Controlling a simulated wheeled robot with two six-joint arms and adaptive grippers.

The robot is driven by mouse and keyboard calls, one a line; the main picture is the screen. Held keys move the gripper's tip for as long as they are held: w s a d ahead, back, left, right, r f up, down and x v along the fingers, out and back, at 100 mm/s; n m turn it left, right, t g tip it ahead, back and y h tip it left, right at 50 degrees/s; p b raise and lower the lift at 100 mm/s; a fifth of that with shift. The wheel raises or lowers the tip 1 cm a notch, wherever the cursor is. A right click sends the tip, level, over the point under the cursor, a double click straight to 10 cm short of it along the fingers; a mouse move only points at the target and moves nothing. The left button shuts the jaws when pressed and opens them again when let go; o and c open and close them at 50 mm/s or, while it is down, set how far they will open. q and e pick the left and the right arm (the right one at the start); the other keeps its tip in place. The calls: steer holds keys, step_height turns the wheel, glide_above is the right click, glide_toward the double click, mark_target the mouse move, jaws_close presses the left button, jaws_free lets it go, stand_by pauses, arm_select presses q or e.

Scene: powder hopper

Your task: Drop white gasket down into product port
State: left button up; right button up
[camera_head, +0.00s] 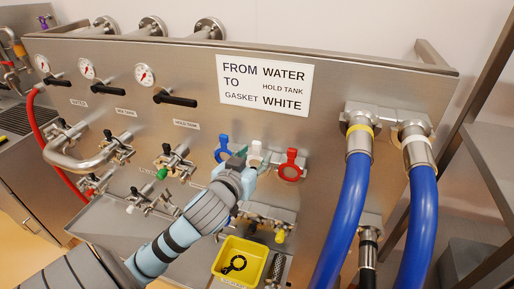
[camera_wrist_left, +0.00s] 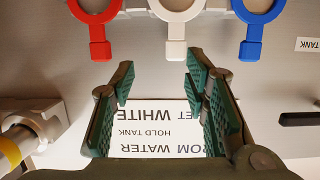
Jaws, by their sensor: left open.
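The white gasket (camera_head: 254,148) hangs on the panel between a blue one and a red one. In the left wrist view, which is upside down, the white gasket (camera_wrist_left: 176,45) shows its square tab pointing toward my fingers; its ring is cut off by the top edge. My left gripper (camera_wrist_left: 160,78) is open, its green-padded fingers apart either side of the tab's line, with a gap to the tab and nothing held. In the head view my left gripper (camera_head: 242,164) is just below and left of the white gasket. I cannot tell which opening is the product port. My right gripper is not in view.
The blue gasket (camera_head: 223,146) and red gasket (camera_head: 290,166) flank the white one closely. A sign (camera_head: 265,86) reads from water hold tank to gasket white. A yellow bin (camera_head: 220,266) holds a black ring. Blue hoses (camera_head: 344,210) hang at right; valves (camera_head: 173,163) stick out at left.

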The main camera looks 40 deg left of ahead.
mark_target(256, 147)
arm_select(q)
steer(key=b+x, duration=0.2)
steer(key=x, duration=0.1)
steer(key=a+b+x, duration=0.1)
steer(key=b+x, duration=0.3)
steer(key=x, duration=0.1)
steer(key=shift+a+f, duration=0.1)
steer(key=shift+a, duration=0.3)
steer(key=shift+s+a, duration=0.1)
steer(key=shift+s, duration=0.1)
steer(key=shift+w, duration=0.15)
steer(key=c, duration=0.9)
steer(key=shift+c, duration=0.3)
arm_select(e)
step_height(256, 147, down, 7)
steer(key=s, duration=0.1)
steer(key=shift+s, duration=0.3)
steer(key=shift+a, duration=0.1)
